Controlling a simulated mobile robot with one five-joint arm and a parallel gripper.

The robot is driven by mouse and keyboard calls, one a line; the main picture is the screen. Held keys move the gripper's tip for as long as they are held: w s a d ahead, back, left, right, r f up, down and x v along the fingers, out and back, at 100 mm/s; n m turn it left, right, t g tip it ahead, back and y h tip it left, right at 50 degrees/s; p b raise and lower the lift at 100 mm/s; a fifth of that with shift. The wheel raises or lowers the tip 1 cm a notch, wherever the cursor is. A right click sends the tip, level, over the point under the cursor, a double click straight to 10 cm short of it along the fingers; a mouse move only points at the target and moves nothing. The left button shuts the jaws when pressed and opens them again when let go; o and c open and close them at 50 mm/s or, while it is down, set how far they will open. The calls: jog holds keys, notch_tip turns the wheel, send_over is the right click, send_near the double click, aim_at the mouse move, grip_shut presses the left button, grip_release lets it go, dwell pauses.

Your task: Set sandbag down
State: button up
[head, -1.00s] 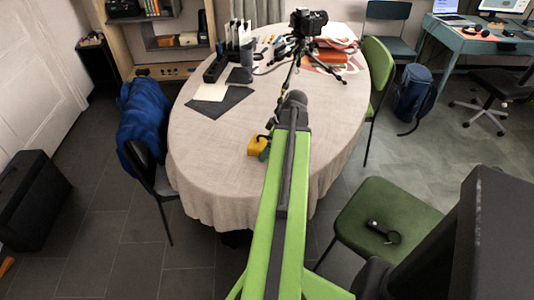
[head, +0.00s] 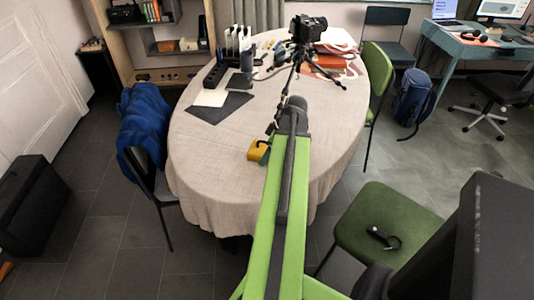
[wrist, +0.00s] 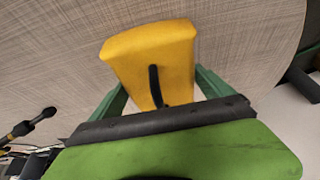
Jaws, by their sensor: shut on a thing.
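The sandbag (head: 257,151) is a small yellow block with a black strap, seen over the near part of the table in the head view. In the wrist view the sandbag (wrist: 150,55) lies between the green fingers of my gripper (wrist: 160,95), with its strap towards me. My gripper is shut on it. The pale cloth of the round table (head: 210,165) lies behind it. I cannot tell whether the bag touches the cloth. My arm hides most of my gripper in the head view.
A camera on a small tripod (head: 300,60) stands further back on the table. Dark and white sheets (head: 222,105) lie at the left. Cloth left of the bag is bare. A chair with a blue jacket (head: 145,125) and a green chair (head: 380,225) flank the table.

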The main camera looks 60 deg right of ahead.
jog(key=shift+r+p, duration=0.7)
jog(key=shift+r, duration=0.15)
notch_tip(320, 180, up, 3)
jog(key=p, duration=0.3)
jog(key=s+d+r+p, duration=0.1)
jog(key=s+r+p, duration=0.5)
jog(key=s, duration=0.5)
jog(key=shift+s, duration=0.3)
jog(key=shift+r, duration=0.1)
